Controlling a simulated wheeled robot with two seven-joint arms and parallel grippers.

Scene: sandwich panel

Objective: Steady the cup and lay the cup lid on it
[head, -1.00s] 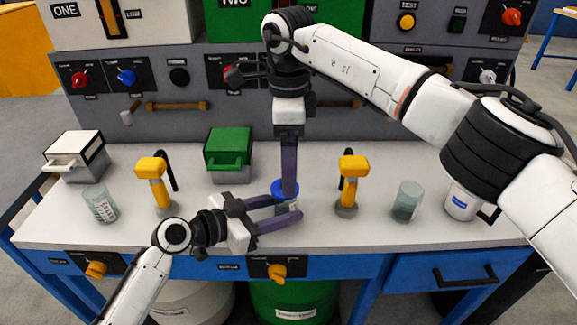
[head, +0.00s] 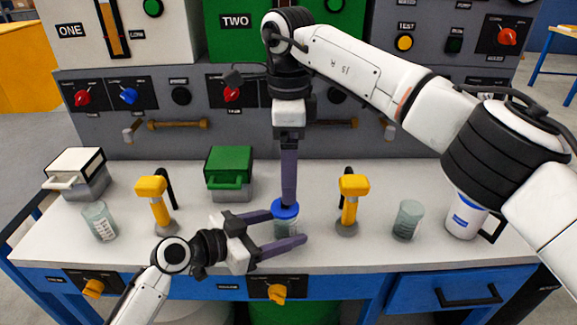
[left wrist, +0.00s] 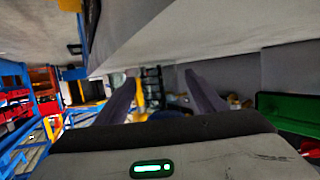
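The blue cup lid (head: 284,211) sits at the top of the clear grey cup (head: 286,230), near the middle of the bench; I cannot tell whether it rests fully on the rim. My right gripper (head: 289,203) points straight down with its tips at the lid. Its fingers line up in the head view, so their gap is hidden. My left gripper (head: 290,227) comes in low from the left, its fingers spread on either side of the cup. In the left wrist view the left fingers (left wrist: 160,82) stand apart, with a dark blue shape low between them.
Yellow-topped posts (head: 155,205) (head: 350,205) stand on both sides. A green box (head: 229,172) is behind, left of the right gripper. More cups (head: 100,222) (head: 407,220), a white box (head: 77,173) and a white mug (head: 464,218) stand farther out. The bench's front edge is close.

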